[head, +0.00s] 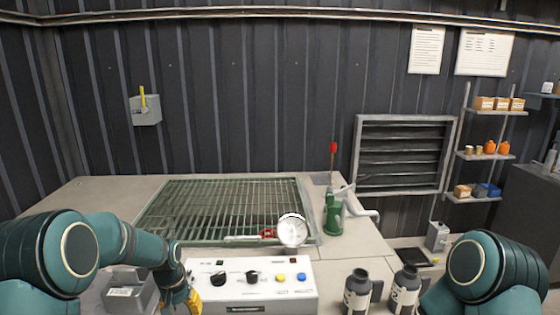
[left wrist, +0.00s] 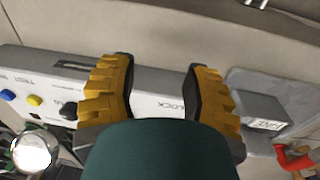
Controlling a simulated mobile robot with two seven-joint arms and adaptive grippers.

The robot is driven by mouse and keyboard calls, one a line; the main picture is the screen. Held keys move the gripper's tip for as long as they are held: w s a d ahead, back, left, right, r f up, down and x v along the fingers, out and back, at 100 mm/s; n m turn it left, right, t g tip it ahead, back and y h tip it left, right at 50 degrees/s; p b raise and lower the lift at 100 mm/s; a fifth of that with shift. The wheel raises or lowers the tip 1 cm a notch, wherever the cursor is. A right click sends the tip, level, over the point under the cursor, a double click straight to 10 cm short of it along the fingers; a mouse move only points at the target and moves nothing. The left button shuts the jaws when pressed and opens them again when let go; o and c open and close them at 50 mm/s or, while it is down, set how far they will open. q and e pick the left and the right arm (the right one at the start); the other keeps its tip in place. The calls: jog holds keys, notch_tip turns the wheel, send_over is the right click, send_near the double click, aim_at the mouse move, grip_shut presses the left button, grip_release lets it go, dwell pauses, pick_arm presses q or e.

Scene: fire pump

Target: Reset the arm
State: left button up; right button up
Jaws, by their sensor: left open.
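My left gripper (head: 190,300) has yellow fingers and is low in the head view, at the left end of a white control box (head: 290,282). In the left wrist view its two fingers (left wrist: 158,90) are apart over the control box (left wrist: 150,78), near a printed word that looks like "LOCK". Nothing shows held between them. The control box carries dark knobs (head: 252,276), a yellow button (head: 278,277) and a blue button (head: 301,277). My left arm reaches in from the left. My right arm shows at the lower right, but its gripper is out of view.
A green grating (head: 225,205) is set in the bench behind the box. A round gauge (head: 292,230), a red valve handle (head: 267,234) and a green pump (head: 334,215) stand nearby. Dark bottles (head: 357,292) are right of the box; a grey metal box (head: 128,292) is left.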

pick_arm(q)
jog(key=s+d+f+h, duration=0.2)
jog(key=s+d+f, duration=0.8)
jog(key=s+f, duration=0.15)
jog(key=s+d+f, duration=0.2)
jog(key=s, duration=0.3)
jog(key=s+d+f+n+t+h, duration=0.1)
jog(key=s+d, duration=0.2)
jog(key=s, duration=0.3)
jog(key=shift+s+d+f+t, duration=0.15)
jog(key=shift+s+f+t, duration=0.05)
jog(key=shift+f+t, duration=0.15)
